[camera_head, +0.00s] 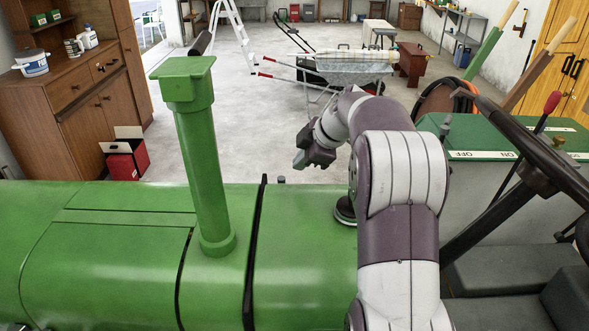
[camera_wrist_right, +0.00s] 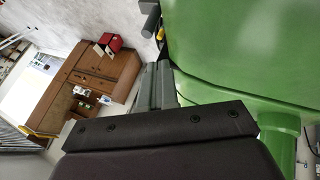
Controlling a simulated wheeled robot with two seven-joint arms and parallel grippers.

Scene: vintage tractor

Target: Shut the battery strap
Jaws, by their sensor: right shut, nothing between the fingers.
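The green tractor hood (camera_head: 300,228) fills the lower left of the head view. A thin black band (camera_head: 254,255) crosses it; I cannot tell whether this belongs to the battery strap. No battery is clearly visible. My right gripper (camera_head: 300,160) hangs beyond the hood's far edge, shut and empty. In the right wrist view its grey fingers (camera_wrist_right: 160,85) are together beside the green bodywork (camera_wrist_right: 240,50). A dark rod end (camera_wrist_right: 150,18) and a small yellow part (camera_wrist_right: 160,34) lie just past the fingertips; I cannot tell what they are. My left gripper is not in view.
A green exhaust stack (camera_head: 207,160) rises from the hood, left of my right arm. The steering wheel (camera_head: 535,155) and a red-knobbed lever (camera_head: 552,102) are at right. A wheelbarrow (camera_head: 345,68), red box (camera_head: 127,160) and wooden cabinet (camera_head: 85,85) stand beyond. Floor between is clear.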

